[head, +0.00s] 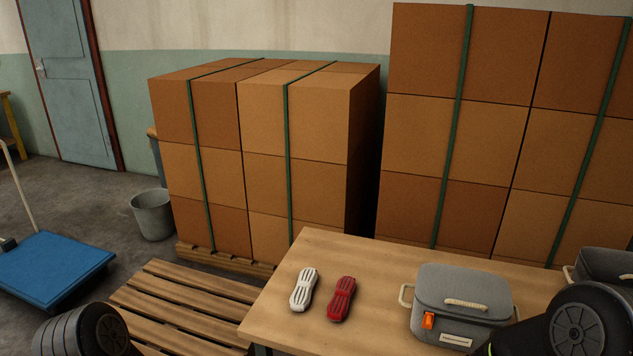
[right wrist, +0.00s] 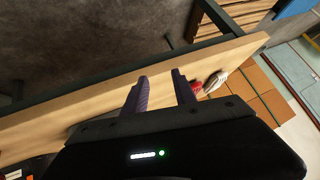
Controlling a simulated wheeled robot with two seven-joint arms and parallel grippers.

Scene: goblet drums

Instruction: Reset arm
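My right gripper (right wrist: 160,84) shows in the right wrist view with its two dark purple fingers apart, the table top visible between them and nothing held. It is over or beside the wooden table (head: 270,315); its exact height is hard to tell. In the head view only a rounded dark part of my right arm shows at the bottom right, and part of my left arm at the bottom left. My left gripper is in neither view.
On the table lie a white ribbed object (head: 304,290), a red one (head: 342,298) and a grey lidded case (head: 463,295) with an orange latch. Another grey case (head: 603,268) is partly hidden. Strapped boxes (head: 265,150), an empty pallet (head: 180,305) and a blue trolley (head: 55,265) stand around.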

